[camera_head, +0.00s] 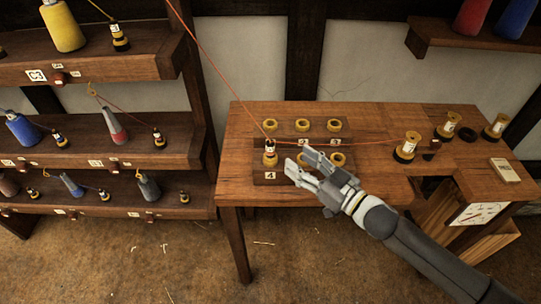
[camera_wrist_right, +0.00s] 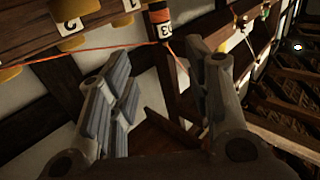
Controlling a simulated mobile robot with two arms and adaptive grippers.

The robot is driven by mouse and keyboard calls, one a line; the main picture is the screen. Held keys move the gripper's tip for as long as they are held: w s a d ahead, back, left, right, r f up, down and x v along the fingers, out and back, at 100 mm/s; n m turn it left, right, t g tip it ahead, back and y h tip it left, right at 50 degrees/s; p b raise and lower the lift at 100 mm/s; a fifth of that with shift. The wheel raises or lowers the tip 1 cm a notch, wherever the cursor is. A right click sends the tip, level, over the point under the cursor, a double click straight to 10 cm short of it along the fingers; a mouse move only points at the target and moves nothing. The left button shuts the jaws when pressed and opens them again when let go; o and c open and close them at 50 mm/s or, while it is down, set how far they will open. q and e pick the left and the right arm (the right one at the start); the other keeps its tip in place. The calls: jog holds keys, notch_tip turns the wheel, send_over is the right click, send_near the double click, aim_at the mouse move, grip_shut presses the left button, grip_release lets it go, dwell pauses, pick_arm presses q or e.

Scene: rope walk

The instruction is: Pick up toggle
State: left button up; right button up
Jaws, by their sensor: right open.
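In the right wrist view, a dark toggle with an orange band and a label reading 3 (camera_wrist_right: 160,22) shows at the top, beyond the fingertips. My right gripper (camera_head: 304,164) is open, just right of the toggle and apart from it. Its open fingers also show in the right wrist view (camera_wrist_right: 160,65), with nothing between them. My left gripper is not in view.
The table (camera_head: 245,128) also holds several yellow rings (camera_head: 303,125) and yellow-and-black spools (camera_head: 407,146) at the right. A shelf rack (camera_head: 100,70) with cones and small toggles stands at left. Orange cord (camera_head: 375,142) crosses the table behind the gripper.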

aim_at(270, 142)
jog(key=p+x, duration=0.1)
jog(key=x, duration=0.4)
jog(key=shift+w+a, duration=0.2)
jog(key=shift+a, duration=0.1)
jog(key=shift+w+a+r+p, duration=0.1)
jog(key=shift+w+a+p, duration=0.2)
jog(key=shift+a+p, duration=0.1)
jog(key=shift+f+p+x, duration=0.15)
jog(key=shift+p+x, duration=0.05)
jog(key=shift+x, duration=0.85)
jog(key=shift+f+p+x, duration=0.2)
jog(key=shift+x, duration=0.85)
jog(key=shift+s, duration=0.1)
jog(key=shift+c, duration=0.3)
grip_shut()
